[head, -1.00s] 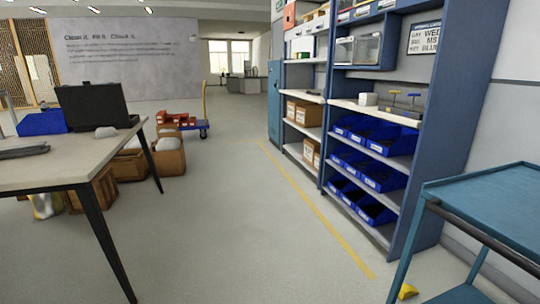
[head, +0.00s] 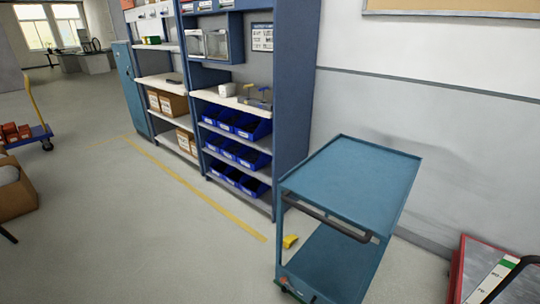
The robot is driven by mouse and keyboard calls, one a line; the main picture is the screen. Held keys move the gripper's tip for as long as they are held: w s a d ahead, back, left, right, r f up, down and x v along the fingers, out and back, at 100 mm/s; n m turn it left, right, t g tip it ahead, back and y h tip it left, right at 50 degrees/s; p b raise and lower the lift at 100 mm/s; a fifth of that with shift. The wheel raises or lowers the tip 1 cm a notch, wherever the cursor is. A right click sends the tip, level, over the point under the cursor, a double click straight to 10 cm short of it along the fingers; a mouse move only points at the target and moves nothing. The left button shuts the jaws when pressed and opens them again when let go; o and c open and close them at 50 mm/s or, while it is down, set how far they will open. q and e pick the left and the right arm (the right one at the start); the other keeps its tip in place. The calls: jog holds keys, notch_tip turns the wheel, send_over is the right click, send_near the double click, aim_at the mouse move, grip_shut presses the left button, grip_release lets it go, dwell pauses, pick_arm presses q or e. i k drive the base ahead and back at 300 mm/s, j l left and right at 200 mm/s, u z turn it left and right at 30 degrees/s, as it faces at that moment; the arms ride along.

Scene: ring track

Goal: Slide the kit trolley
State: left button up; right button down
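A blue two-shelf trolley (head: 350,180) stands upright on the floor right of centre in the head view, beside the end of the shelving. Its flat top looks empty. A dark push handle (head: 328,222) runs along its near side. Its lower shelf (head: 330,262) shows in part, and the bottom is near the picture's lower edge. I cannot tell from the frame whether this is the kit trolley. Neither of my grippers shows in the head view.
Blue shelving (head: 290,100) with blue bins (head: 238,153) stands left of the trolley. A small yellow object (head: 290,241) lies on the floor beside it. A red-edged cart (head: 490,272) is at the lower right. Open floor (head: 130,230) lies left of the yellow line (head: 190,187).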

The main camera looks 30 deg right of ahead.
aim_at(366, 186)
jog(key=z, duration=1.55)
